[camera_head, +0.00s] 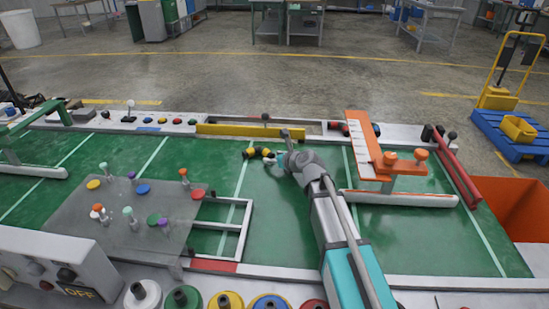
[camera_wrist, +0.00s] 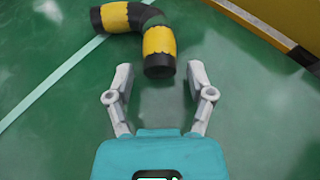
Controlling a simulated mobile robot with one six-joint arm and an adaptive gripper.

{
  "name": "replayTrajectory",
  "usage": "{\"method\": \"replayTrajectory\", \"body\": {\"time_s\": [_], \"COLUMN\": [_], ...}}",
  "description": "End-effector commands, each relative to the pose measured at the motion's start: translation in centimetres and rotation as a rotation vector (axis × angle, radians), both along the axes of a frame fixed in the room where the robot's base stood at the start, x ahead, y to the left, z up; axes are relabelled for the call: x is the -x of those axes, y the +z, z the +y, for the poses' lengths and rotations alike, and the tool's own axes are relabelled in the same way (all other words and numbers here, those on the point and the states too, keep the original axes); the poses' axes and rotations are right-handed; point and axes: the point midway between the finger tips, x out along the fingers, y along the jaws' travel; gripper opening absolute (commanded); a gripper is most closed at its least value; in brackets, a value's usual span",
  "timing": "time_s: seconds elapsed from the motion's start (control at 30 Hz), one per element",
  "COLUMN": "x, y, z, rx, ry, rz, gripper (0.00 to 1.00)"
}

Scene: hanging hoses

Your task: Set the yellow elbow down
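The yellow elbow (camera_head: 249,153) is a short bent pipe piece with yellow and black bands. It lies on the green work surface (camera_head: 285,220), just beyond my gripper (camera_head: 283,158). In the wrist view the elbow (camera_wrist: 158,41) is at the top centre, bending away to the left. My gripper (camera_wrist: 159,72) is open, its two grey fingers spread. The elbow's near black end is around the level of the fingertips, between them, with a gap showing on both sides. Nothing is held.
A yellow bar (camera_head: 250,131) runs along the far edge, beyond the elbow. An orange plate stand (camera_head: 372,150) is to the right. A grey board with coloured knobs (camera_head: 120,215) and a white frame (camera_head: 247,222) lie to the left. Green surface around the elbow is clear.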

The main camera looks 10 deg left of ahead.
Motion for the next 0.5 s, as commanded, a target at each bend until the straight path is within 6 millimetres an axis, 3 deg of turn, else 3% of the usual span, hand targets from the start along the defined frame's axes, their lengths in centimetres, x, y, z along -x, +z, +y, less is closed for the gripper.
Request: {"method": "replayTrajectory", "body": {"time_s": [0.5], "x": [0.20], "y": [0.38], "z": [-0.15], "rx": [0.000], "ry": [0.000], "rz": [0.000], "gripper": [0.74]}}
